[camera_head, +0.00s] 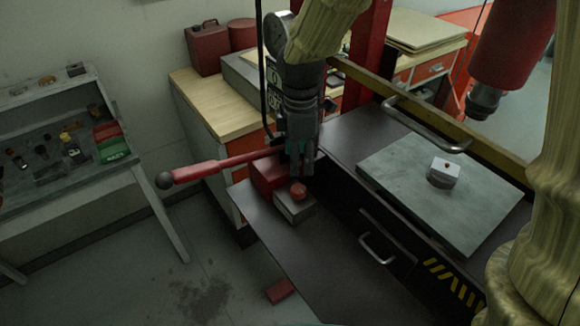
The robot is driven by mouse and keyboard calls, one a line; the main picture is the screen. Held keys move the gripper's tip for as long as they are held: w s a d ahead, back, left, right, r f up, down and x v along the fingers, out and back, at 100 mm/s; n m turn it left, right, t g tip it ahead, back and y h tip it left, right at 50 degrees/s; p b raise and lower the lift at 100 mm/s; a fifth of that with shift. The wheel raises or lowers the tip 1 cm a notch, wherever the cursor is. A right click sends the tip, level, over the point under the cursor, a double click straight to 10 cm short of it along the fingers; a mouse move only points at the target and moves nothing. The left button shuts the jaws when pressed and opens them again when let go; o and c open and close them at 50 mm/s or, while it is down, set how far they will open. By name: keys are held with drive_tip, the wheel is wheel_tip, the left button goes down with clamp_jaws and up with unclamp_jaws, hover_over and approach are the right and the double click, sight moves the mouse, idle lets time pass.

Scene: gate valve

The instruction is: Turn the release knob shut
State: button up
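The release knob (298,189) is a small red knob on top of a grey metal block (294,208) at the near end of the pump unit. My gripper (300,170) points down just above and behind the knob. Its fingertips seem apart from the knob, though the view from above makes the gap hard to judge. The fingers are dark and small here, and I cannot tell how far they are spread. The red pump body (268,174) sits beside the block, partly hidden by my gripper.
A red lever (215,169) with a black ball end sticks out left from the pump. A drawer handle (377,248) faces the dark shelf. A workbench (85,150) stands left.

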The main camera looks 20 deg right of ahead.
drive_tip(key=p, duration=0.2)
hover_over(298, 189)
drive_tip(key=f, duration=0.5)
drive_tip(key=shift+w, duration=0.25)
drive_tip(key=shift+s+f, duration=0.15)
drive_tip(key=shift+f, duration=0.15)
drive_tip(key=shift+f+p, duration=0.8)
drive_tip(key=shift+f, duration=1.6)
drive_tip(key=c, duration=1)
